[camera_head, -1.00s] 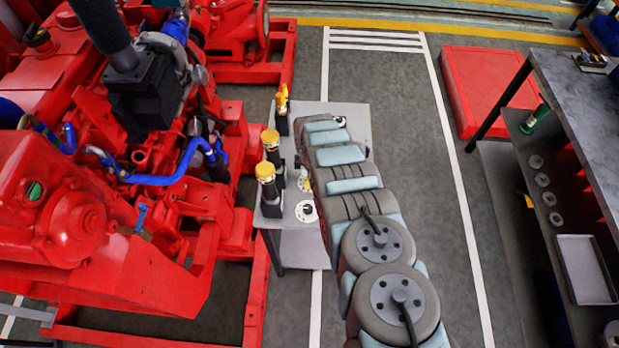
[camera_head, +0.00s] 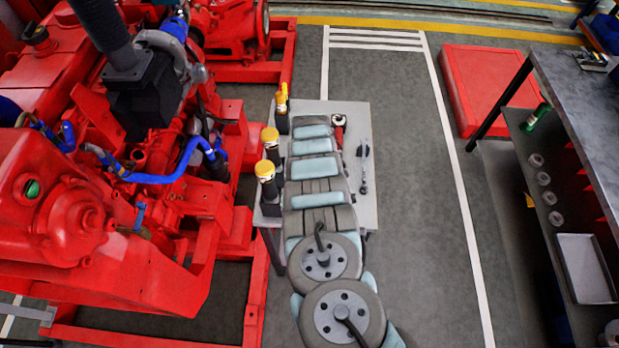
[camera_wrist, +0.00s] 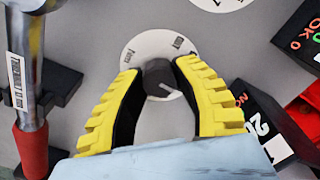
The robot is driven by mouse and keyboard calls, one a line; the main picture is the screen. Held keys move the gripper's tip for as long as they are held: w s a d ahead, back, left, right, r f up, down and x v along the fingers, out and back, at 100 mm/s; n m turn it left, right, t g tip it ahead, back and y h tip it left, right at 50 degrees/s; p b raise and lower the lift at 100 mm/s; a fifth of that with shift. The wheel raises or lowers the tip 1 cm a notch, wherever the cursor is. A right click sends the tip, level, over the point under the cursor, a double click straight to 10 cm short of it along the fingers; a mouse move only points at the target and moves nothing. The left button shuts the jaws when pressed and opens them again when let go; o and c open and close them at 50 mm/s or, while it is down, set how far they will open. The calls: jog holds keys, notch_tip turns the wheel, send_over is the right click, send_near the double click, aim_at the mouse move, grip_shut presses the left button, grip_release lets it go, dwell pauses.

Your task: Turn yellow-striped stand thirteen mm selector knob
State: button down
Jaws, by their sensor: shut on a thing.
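In the wrist view, a dark round knob (camera_wrist: 158,74) with a pale pointer line sits on a white round dial plate (camera_wrist: 150,45) with small printed marks, too blurred to read surely. My gripper (camera_wrist: 165,70) has yellow ribbed fingers with black inner pads, one on each side of the knob, shut on it. In the head view my arm hides the knob and my gripper. The grey table (camera_head: 362,200) shows around my arm. I cannot make out yellow stripes on a stand.
A metal tool (camera_head: 364,165) and a red-handled tool (camera_head: 339,130) lie to the right of my arm. The wrist view shows a chrome-and-red tool (camera_wrist: 28,90) at left and black boxes (camera_wrist: 265,120) at right.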

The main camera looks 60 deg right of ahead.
jog(key=shift+m+b, duration=0.4)
jog(key=shift+m, duration=0.7)
jog(key=c, duration=0.7)
grip_release()
jog(key=shift+d+r, duration=0.15)
jog(key=shift+r, duration=0.55)
notch_tip(320, 180, up, 2)
notch_tip(320, 180, up, 8)
jog(key=shift+r, duration=0.25)
